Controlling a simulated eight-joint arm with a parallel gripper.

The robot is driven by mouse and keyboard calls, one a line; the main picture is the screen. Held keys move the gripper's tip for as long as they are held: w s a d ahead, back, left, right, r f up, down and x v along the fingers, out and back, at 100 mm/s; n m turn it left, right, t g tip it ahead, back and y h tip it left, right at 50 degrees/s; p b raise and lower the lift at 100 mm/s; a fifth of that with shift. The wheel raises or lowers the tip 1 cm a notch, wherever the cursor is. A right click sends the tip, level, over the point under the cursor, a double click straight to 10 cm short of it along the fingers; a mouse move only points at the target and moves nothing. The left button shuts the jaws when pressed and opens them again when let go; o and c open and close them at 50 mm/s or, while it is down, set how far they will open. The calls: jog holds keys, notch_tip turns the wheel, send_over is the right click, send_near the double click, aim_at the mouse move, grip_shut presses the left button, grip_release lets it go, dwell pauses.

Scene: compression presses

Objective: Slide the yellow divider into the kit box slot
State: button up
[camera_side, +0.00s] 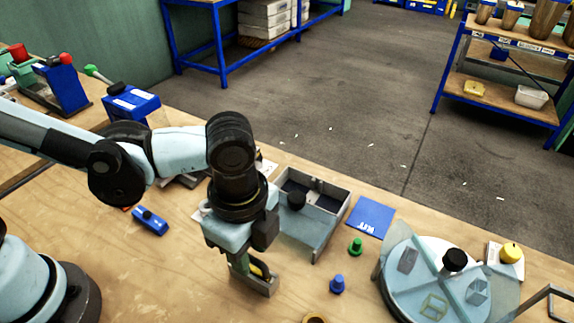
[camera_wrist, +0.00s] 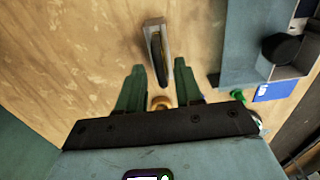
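The yellow divider (camera_side: 259,271) stands in a small grey holder (camera_side: 266,287) on the bench, partly hidden by my gripper. In the wrist view its dark top edge with a thin yellow side (camera_wrist: 159,60) lies ahead of and between my fingertips. My gripper (camera_wrist: 159,70) is open, with its two green fingers spread apart. In the side view my gripper (camera_side: 242,264) points down right at the holder. I cannot tell whether a finger touches the divider. The grey kit box (camera_side: 325,237) stands behind and right of the holder; its slot is not clear. The wrist view shows part of it (camera_wrist: 239,45).
A black knob (camera_side: 296,199) shows at the kit box. A blue card (camera_side: 371,216), a green peg (camera_side: 355,246) and a blue peg (camera_side: 337,284) lie right of it. A round divided tray (camera_side: 425,295) stands farther right.

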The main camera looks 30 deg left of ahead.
aim_at(250, 256)
grip_shut()
jog(key=shift+r, duration=2.35)
dwell(0.4)
jog(key=shift+r, duration=1.95)
jog(key=w+r+n, duration=0.2)
jog(key=w+n, duration=1.6)
jog(key=w, duration=0.2)
